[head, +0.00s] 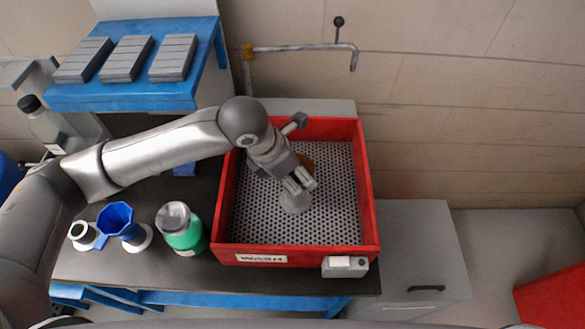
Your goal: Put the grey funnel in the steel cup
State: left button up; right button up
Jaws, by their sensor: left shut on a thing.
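My left gripper (300,183) is over the red wash bin, shut on a pale grey, rounded thing that looks like the grey funnel (295,203). The fingers hide its upper part. It is low over the perforated floor of the bin; I cannot tell whether it touches. I cannot make out the steel cup for certain. A green container (187,240) with a grey, round top (173,216) stands on the dark table left of the bin. My right gripper is not in view.
The red bin (300,247) has raised walls. On the table's left stand a blue funnel-like piece (117,220) and a small white ring-topped piece (82,234). A brownish round thing (307,162) shows behind my gripper. A blue shelf (130,97) holds grey blocks.

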pick_arm(q)
jog(key=shift+f, duration=0.2)
dwell(0.5)
jog(key=shift+f, duration=0.6)
jog(key=shift+f, duration=0.2)
dwell(0.4)
jog(key=o, duration=1.1)
jog(key=shift+c, duration=0.2)
jog(key=shift+r, duration=0.15)
jog(key=v, duration=1.1)
jog(key=shift+s+a+r, duration=0.2)
jog(key=shift+r, duration=0.1)
